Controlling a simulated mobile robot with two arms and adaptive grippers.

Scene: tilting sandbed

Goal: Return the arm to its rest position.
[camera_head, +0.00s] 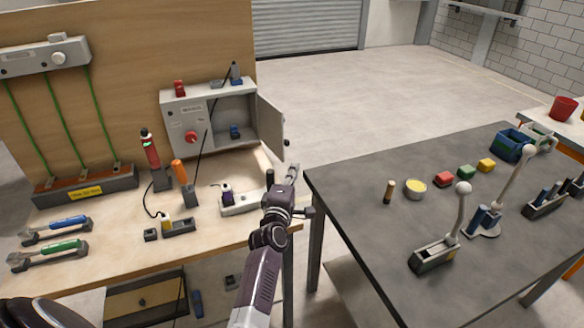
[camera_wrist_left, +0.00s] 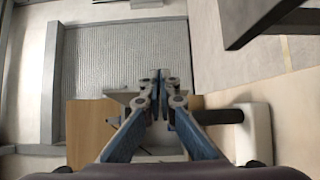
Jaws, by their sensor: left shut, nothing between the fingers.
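My left arm comes up from the bottom middle of the head view. Its left gripper (camera_head: 292,173) is at the right edge of the wooden bench, close to the gap between the two tables. In the left wrist view the left gripper (camera_wrist_left: 160,78) has its fingertips together, with nothing visible between them. The gripper appears raised above the bench edge, apart from the white block (camera_head: 240,205) with a black upright handle (camera_head: 270,179). My right gripper is not seen in either view.
The wooden bench (camera_head: 110,222) holds tools and a grey box (camera_head: 182,117) with its door (camera_head: 271,128) open. The dark table (camera_head: 350,208) at right carries levers (camera_head: 463,205), coloured blocks and a blue crate (camera_head: 511,149). Open floor (camera_head: 350,95) lies behind.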

